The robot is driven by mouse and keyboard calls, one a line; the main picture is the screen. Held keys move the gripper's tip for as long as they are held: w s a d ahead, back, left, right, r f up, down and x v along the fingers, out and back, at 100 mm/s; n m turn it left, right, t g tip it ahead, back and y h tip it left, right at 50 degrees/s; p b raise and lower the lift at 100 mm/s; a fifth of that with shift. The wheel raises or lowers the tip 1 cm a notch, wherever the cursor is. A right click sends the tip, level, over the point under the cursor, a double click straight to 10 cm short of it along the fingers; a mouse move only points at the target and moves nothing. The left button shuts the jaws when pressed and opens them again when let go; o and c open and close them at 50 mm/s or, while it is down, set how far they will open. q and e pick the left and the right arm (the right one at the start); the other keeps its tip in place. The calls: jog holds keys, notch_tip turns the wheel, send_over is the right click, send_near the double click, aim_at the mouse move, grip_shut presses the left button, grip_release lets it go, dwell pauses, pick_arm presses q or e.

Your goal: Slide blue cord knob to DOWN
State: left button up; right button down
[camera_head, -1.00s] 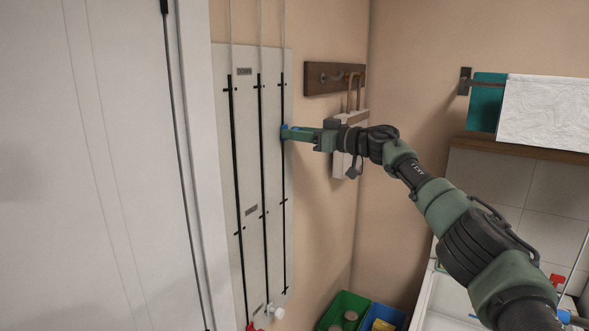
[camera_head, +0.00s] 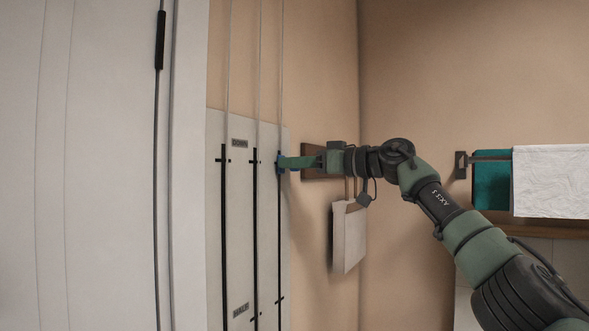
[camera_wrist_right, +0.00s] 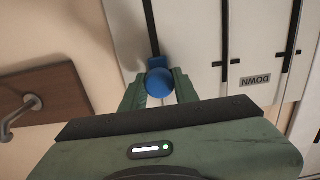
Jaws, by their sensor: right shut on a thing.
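The blue cord knob (camera_head: 278,165) sits on the rightmost black track of the pale wall panel (camera_head: 212,200). It is level with the DOWN label (camera_head: 240,143) and the upper tick marks of the other tracks. My right gripper (camera_head: 283,163) is shut on it, reaching in from the right. In the right wrist view, which is turned upside down, the round blue knob (camera_wrist_right: 159,82) lies between the two green fingers, and the DOWN label (camera_wrist_right: 255,80) is at the right. The tick at the knob's own track is hidden. My left gripper is not in view.
A wooden hook rail (camera_head: 316,178) with a hanging pale board (camera_head: 348,238) is on the wall just behind my right gripper. A white door (camera_head: 100,170) stands left of the panel. Towels (camera_head: 565,180) hang on a bar at the right.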

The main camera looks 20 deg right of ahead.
jog(key=c, duration=1.1)
grip_release()
jog(key=shift+w+f, duration=0.1)
jog(key=shift+f, duration=0.05)
jog(key=b+v, duration=0.3)
jog(key=v, duration=0.4)
jog(key=shift+s+d+b, duration=0.2)
jog(key=shift+s+b, duration=0.15)
jog(key=shift+b, duration=0.05)
